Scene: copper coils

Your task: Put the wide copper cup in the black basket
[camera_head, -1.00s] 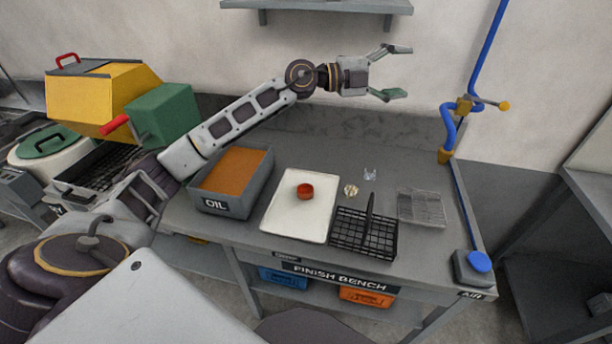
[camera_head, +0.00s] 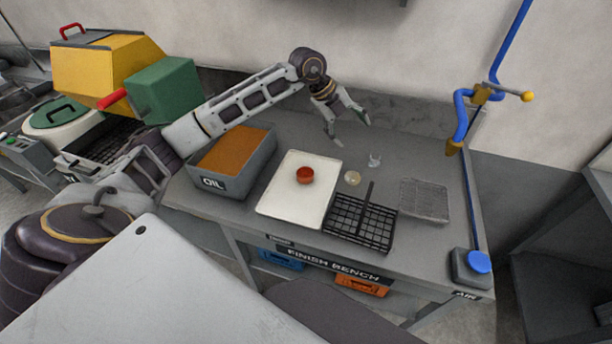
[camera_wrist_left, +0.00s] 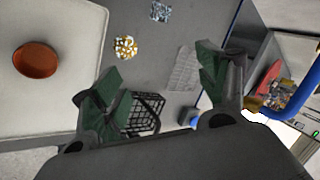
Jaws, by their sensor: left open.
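The copper cup (camera_head: 305,175), reddish and low, sits on the white tray (camera_head: 280,208); it also shows at the left of the left wrist view (camera_wrist_left: 37,59). The black basket (camera_head: 345,232), a wire basket with an upright handle, stands on the bench just right of the tray. It shows partly behind the fingers in the left wrist view (camera_wrist_left: 147,112). My left gripper (camera_head: 354,133) is open and empty, above the back of the bench, pointing down, behind and to the right of the cup. In the left wrist view its green-padded fingers (camera_wrist_left: 160,85) are spread wide. My right gripper is not seen.
A grey oil bin (camera_head: 215,187) stands left of the tray. A small pale gold piece (camera_head: 352,178) and a small clear piece (camera_head: 375,160) lie behind the basket. A wire rack (camera_head: 424,201) lies to the right. A blue air hose (camera_head: 462,120) rises at the bench's right end.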

